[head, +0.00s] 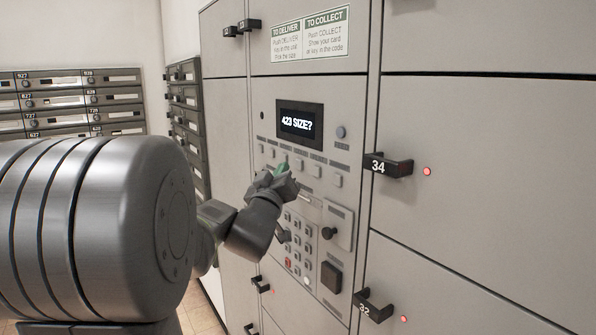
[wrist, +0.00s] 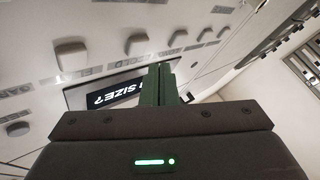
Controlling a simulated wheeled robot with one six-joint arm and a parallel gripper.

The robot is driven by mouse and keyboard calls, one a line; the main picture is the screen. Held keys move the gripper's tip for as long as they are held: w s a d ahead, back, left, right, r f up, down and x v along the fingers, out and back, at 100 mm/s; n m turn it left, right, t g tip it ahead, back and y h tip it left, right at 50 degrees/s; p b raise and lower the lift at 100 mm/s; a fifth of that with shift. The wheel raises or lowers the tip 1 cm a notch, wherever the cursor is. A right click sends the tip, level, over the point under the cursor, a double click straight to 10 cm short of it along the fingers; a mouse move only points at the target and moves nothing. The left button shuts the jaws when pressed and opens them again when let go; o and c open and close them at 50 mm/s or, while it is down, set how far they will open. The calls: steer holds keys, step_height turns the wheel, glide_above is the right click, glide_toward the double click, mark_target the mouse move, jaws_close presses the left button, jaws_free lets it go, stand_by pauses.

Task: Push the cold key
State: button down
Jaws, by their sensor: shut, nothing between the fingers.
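The locker panel (head: 340,110) has a dark screen (head: 299,124) reading "423 SIZE?". In the wrist view the shut fingers (wrist: 158,84) point at the panel, in front of the screen (wrist: 110,92), with several keys (wrist: 138,44) beyond.
A number keypad (head: 300,240) with a red key sits below, partly behind my arm. Black locker handles stick out, including number 34 (head: 388,166) and number 32 (head: 373,305). Mailboxes (head: 70,100) line the left wall. An instruction sign (head: 310,33) is above the screen.

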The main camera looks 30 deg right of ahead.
steer(key=shift+d, duration=0.5)
steer(key=shift+d, duration=0.1)
stand_by(1.6)
steer(key=shift+d+b, duration=0.35)
steer(key=shift+b, duration=0.05)
steer(key=shift+w+d, duration=0.1)
steer(key=shift+d, duration=0.25)
stand_by(0.5)
steer(key=shift+a, duration=0.15)
stand_by(0.3)
steer(key=shift+a, duration=0.65)
